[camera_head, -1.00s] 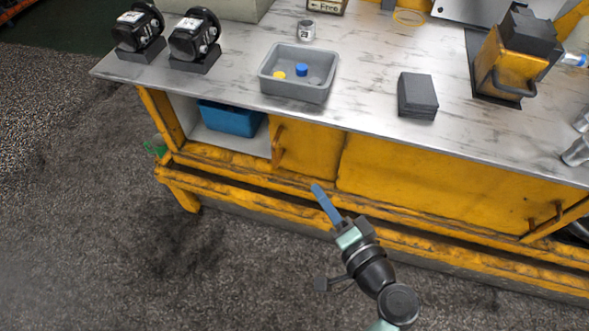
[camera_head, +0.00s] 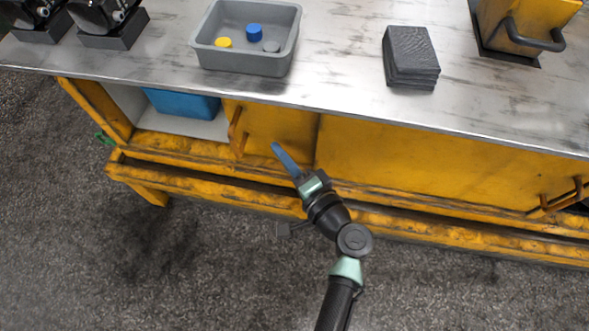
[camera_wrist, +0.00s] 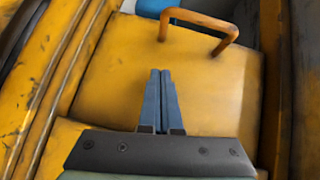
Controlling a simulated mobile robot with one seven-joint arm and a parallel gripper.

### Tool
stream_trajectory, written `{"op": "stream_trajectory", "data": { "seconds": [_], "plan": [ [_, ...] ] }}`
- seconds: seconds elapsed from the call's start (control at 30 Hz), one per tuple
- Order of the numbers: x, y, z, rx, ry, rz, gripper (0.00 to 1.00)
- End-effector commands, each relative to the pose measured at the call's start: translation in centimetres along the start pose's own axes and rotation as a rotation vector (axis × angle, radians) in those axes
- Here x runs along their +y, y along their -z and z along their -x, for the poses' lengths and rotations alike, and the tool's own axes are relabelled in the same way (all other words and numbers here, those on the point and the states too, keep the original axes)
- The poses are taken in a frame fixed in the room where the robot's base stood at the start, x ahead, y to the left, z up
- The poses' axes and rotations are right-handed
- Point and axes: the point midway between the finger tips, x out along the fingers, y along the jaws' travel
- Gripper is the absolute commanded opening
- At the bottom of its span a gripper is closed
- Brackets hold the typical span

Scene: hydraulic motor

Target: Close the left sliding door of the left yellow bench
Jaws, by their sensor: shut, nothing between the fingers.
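The yellow bench (camera_head: 140,180) has a grey worktop above its sliding doors. The left sliding door (camera_head: 280,133) stands partly open, with an opening to its left that shows a blue box (camera_head: 183,104). Its bar handle (camera_head: 238,132) is on the door's left edge. In the wrist view the door (camera_wrist: 150,80) fills the middle, with the handle (camera_wrist: 205,22) at the top. My gripper (camera_head: 277,147) is in front of the door, to the right of the handle. In the wrist view its blue fingers (camera_wrist: 160,75) are together and empty, pointing toward the handle, apart from it.
The right door (camera_head: 420,160) has handles at its far right (camera_head: 560,198). A yellow lower rail (camera_head: 220,190) runs along the bench front. A grey bin (camera_head: 245,60) and a dark block stack (camera_head: 410,58) stand on the worktop. The grey floor in front is clear.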

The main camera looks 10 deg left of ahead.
Motion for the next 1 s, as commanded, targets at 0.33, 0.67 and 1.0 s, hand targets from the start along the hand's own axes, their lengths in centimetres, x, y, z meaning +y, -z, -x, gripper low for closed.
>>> {"op": "stream_trajectory", "data": {
  "seconds": [0.33, 0.67, 1.0],
  "plan": [
    [0.1, -2.4, -4.3, -0.001, -0.001, 0.0, 0.0],
    [0.0, -2.9, -4.7, 0.0, -0.001, 0.0, 0.0],
    [-0.2, -3.7, -5.5, -0.003, 0.0, 0.0, 0.0]
  ]
}}
